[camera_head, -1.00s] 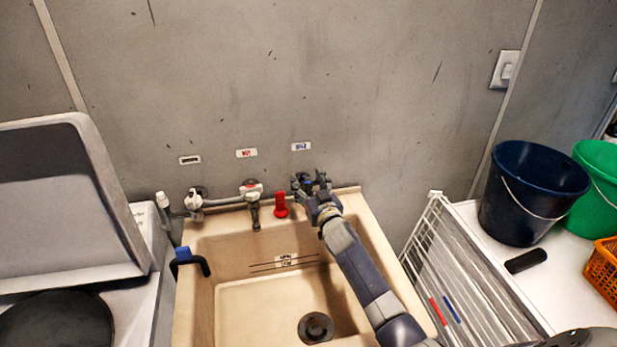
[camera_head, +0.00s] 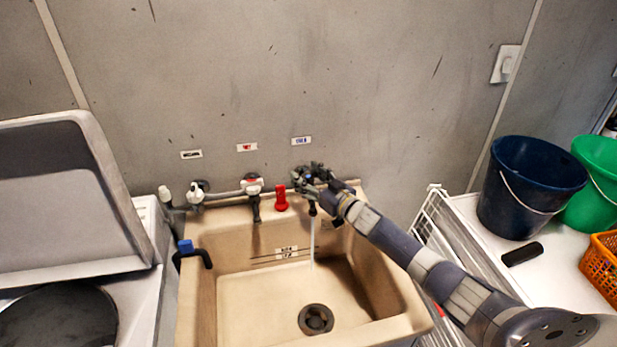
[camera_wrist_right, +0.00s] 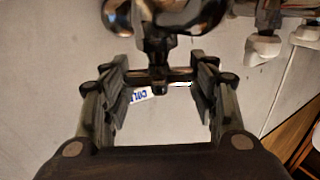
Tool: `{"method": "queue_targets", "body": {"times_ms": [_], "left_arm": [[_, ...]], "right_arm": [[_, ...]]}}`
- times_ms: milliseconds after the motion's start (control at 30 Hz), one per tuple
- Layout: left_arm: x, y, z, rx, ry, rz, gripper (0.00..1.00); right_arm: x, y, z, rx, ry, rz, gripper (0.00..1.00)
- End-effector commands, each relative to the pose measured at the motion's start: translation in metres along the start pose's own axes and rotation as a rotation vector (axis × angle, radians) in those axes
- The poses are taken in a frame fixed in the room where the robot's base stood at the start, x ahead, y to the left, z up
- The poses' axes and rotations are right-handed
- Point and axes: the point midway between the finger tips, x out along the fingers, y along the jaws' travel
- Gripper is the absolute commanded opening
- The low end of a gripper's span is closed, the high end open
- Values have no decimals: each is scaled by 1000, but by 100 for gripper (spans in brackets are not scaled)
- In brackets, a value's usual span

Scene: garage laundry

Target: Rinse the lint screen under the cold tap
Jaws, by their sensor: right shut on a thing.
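My right gripper (camera_head: 316,183) is at the cold tap on the back wall, below the blue-lettered label (camera_head: 301,141). It is shut on the tap handle, whose crossbar (camera_wrist_right: 158,76) lies between the fingers in the wrist view. The fingers largely cover the handle in the head view. A thin stream of water (camera_head: 312,243) falls from the cold tap spout (camera_head: 312,209) into the beige sink (camera_head: 190,310). I cannot make out a lint screen in either view. My left gripper is not in view.
A red-marked tap (camera_head: 253,187) and a red fitting (camera_head: 281,199) stand left of the cold tap. A blue-ended black hook (camera_head: 190,255) is at the sink's left rim. A white rack (camera_head: 437,225), dark blue bucket (camera_head: 527,188) and orange basket (camera_head: 602,265) are right. The basin is empty around its drain (camera_head: 315,319).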

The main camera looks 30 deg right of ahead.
Motion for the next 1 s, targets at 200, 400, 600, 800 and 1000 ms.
{"method": "queue_targets", "body": {"times_ms": [200,400,600,800,1000], "left_arm": [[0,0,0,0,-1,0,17],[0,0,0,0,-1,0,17],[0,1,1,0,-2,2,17],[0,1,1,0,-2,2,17],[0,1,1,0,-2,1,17]], "right_arm": [[0,0,-1,1,2,0,75],[0,0,0,1,1,1,75],[-6,0,0,0,1,1,75],[-34,0,1,-1,-2,0,75],[-69,0,2,1,-2,0,75]]}}
